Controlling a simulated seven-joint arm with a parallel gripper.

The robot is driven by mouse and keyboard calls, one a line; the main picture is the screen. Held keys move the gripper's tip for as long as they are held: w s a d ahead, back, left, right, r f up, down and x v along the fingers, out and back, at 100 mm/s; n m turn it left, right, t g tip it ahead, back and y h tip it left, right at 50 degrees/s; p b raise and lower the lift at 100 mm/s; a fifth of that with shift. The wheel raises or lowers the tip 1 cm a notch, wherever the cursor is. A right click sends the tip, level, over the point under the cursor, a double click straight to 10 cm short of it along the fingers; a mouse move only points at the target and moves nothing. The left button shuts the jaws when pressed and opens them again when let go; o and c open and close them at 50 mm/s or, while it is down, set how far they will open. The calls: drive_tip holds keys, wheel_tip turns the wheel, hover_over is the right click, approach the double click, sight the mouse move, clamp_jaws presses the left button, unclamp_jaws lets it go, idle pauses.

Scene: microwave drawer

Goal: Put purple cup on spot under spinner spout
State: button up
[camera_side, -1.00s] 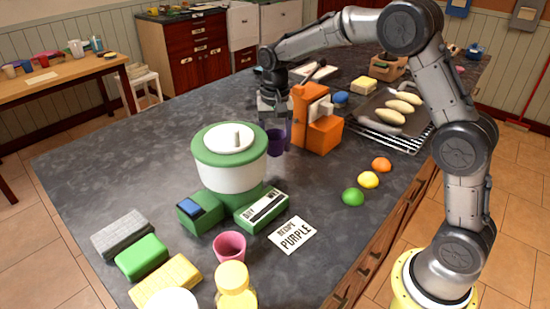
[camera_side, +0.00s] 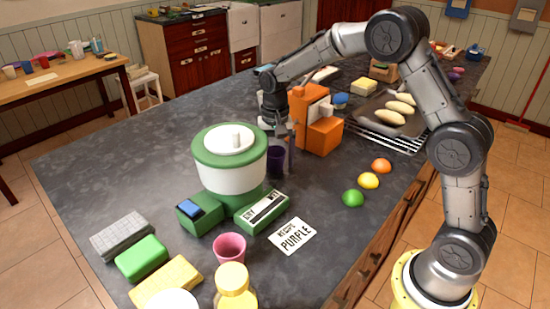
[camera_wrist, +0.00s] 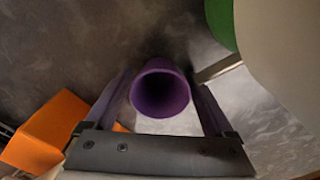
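The purple cup (camera_side: 275,161) is upright, just right of the green and white spinner (camera_side: 230,172). My gripper (camera_side: 283,148) points down with its fingers on either side of the cup. In the wrist view, the cup (camera_wrist: 160,90) sits between the two fingers, which appear to touch its sides. I see into its open mouth, which looks empty. A pale bar, apparently the spout (camera_wrist: 217,69), reaches from the spinner to just right of the cup's rim. The cup's base is low by the counter; I cannot tell whether it touches. The marked spot is hidden.
An orange machine (camera_side: 312,125) stands close to the right of my gripper. A pink cup (camera_side: 229,248), a recipe card (camera_side: 292,236) reading purple and coloured balls (camera_side: 368,180) lie nearer the front. Sponge-like blocks (camera_side: 141,257) lie front left. The counter's left side is clear.

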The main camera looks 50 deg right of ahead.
drive_tip(key=shift+r, duration=0.1)
drive_tip(key=s+r+n+t, duration=0.1)
drive_tip(key=s+r, duration=0.2)
drive_tip(key=r, duration=0.5)
drive_tip(key=s+r+n, duration=0.1)
drive_tip(key=s+r, duration=0.2)
drive_tip(key=r, duration=0.5)
drive_tip(key=s+a+f+n+t, duration=0.1)
drive_tip(key=s+n+t, duration=0.1)
drive_tip(key=s, duration=0.9)
drive_tip(key=s+a+f+n+t, duration=0.1)
drive_tip(key=s+n, duration=0.4)
drive_tip(key=s, duration=0.7)
drive_tip(key=shift+s+a+f+t, duration=0.25)
drive_tip(key=shift+a+t, duration=0.2)
drive_tip(key=shift+t, duration=0.35)
